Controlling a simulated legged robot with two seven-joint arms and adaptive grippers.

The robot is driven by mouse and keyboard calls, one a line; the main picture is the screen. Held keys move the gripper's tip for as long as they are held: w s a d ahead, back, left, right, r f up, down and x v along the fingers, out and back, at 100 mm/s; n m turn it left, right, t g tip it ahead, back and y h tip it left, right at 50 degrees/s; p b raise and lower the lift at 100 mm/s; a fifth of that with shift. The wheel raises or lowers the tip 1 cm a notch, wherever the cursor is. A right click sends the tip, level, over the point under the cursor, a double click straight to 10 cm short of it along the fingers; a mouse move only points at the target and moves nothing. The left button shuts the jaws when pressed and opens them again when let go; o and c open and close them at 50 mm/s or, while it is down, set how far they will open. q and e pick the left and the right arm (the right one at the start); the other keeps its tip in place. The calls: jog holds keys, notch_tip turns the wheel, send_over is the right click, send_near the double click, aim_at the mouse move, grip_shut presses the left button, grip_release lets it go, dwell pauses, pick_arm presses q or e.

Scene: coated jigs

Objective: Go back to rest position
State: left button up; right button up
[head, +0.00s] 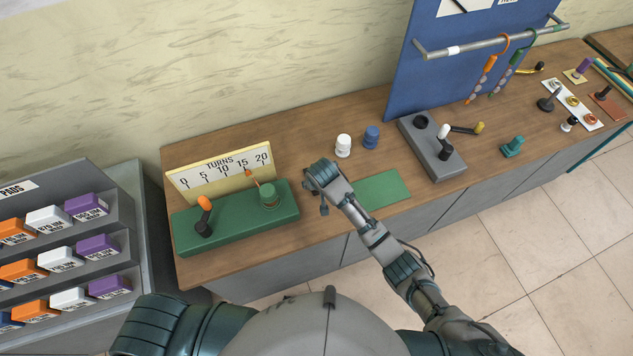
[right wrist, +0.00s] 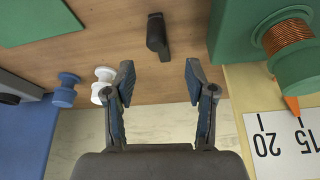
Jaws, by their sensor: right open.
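My right gripper (head: 320,176) is over the wooden bench between the green winding box (head: 240,219) and the green mat (head: 382,189). In the right wrist view its two fingers (right wrist: 160,82) are spread apart with nothing between them. A small dark piece (right wrist: 157,37) is on the bench beyond the fingertips, apart from them. The copper-wound spool (right wrist: 289,40) on the winding box is to the right in that view. My left gripper is not in view; only part of my left arm shows at the lower left of the head view.
A turns scale (head: 222,172) stands behind the winding box. A white spool (head: 343,145) and a blue spool (head: 372,136) stand behind the mat. A grey jig (head: 431,148) and blue pegboard (head: 437,70) are right of them. A pad rack (head: 128,220) stands left.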

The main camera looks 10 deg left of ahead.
jog(key=shift+v, duration=0.95)
